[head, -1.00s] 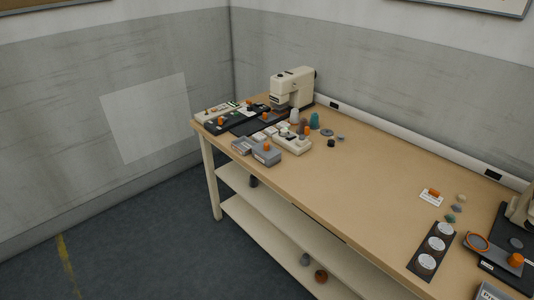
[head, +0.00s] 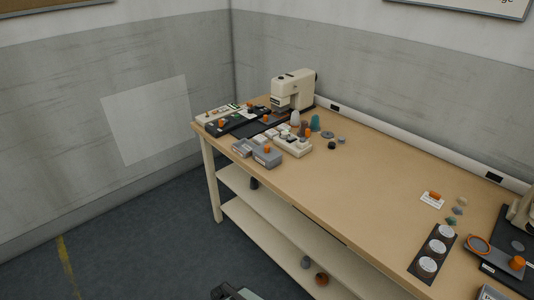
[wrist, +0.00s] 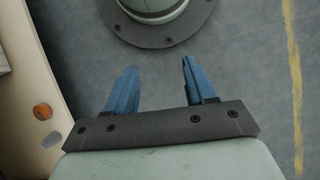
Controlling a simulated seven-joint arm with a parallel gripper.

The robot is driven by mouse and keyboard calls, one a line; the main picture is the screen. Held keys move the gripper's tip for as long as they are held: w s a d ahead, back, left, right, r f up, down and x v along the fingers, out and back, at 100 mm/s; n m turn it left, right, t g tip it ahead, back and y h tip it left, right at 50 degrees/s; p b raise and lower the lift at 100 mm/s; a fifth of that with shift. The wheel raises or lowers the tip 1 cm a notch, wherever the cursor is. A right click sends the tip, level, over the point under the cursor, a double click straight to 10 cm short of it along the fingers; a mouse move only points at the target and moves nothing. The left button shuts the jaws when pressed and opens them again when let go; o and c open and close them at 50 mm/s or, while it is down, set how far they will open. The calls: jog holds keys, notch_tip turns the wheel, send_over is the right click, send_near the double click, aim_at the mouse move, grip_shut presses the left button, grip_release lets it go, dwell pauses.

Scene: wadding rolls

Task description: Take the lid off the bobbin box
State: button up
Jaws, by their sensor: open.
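A grey box with an orange knob on top (head: 267,157) stands near the front edge of the bench's left part. It looks like a lidded box, but its label is too small to read, so I cannot tell for sure that it is the bobbin box. A smaller grey box (head: 242,148) stands just left of it. My gripper (wrist: 158,66) shows in the wrist view with its two blue fingers apart and nothing between them. It is over the floor, away from the boxes.
The wooden bench (head: 350,190) is clear in its middle. A cream sewing machine (head: 293,88) stands at the back left, with small items around it. A dark strip with three round discs (head: 432,254) lies at the right. The lower shelf (head: 275,240) holds small round things.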

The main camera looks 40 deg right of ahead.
jog(key=w+d+r+m+t+h, duration=0.1)
jog(key=w+d+r+m+t, duration=0.15)
jog(key=w+d+r, duration=0.95)
jog(key=w+d+r+m+t, duration=0.1)
jog(key=w+d+r+t, duration=0.3)
jog(key=w+d+r, duration=0.75)
jog(key=w+d+r+m+t+h, duration=0.1)
jog(key=w+d+r, duration=0.35)
jog(key=r, duration=0.65)
jog(key=w+d+r+m+t+h, duration=0.15)
jog(key=w+d+r, duration=0.35)
jog(key=r, duration=0.6)
jog(key=w+d+r+m+h, duration=0.1)
jog(key=w+d+r, duration=0.2)
jog(key=d+r, duration=0.6)
jog(key=m+g, duration=0.2)
jog(key=m, duration=0.2)
send_over(267, 147)
jog(key=a, duration=0.3)
jog(key=f, duration=0.7)
jog(key=shift+s+d+f, duration=0.1)
jog(key=shift+s+d, duration=0.05)
jog(key=shift+s, duration=0.05)
jog(key=shift+d+x, duration=0.2)
jog(key=shift+x, duration=1.1)
jog(key=shift+d+x, duration=0.25)
jog(key=shift+x, duration=1.05)
jog(key=shift+s+t, duration=0.1)
jog(key=shift+t, duration=0.2)
